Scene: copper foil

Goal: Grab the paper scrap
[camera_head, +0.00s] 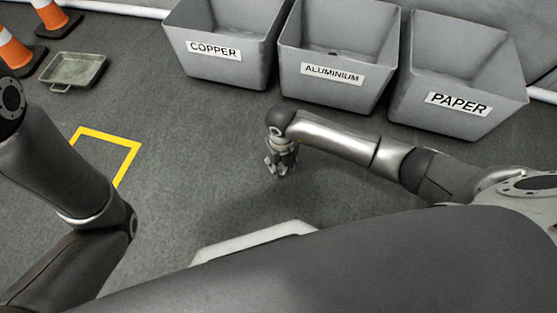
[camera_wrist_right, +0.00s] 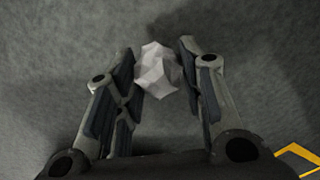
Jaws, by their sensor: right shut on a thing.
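The paper scrap (camera_wrist_right: 156,72) is a crumpled white piece. In the right wrist view it sits between the two fingertips of my right gripper (camera_wrist_right: 160,65), which is shut on it. In the head view my right gripper (camera_head: 281,168) points down over the grey floor in front of the bins. The scrap cannot be made out there. My left arm shows at the left of the head view, but its gripper is out of view.
Three grey bins stand at the back, labelled copper (camera_head: 232,72), aluminium (camera_head: 325,92) and paper (camera_head: 450,120). A metal tray (camera_head: 60,84) and orange cones (camera_head: 14,52) are at upper left. A yellow floor outline (camera_head: 110,137) lies at left. Open floor surrounds my right gripper.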

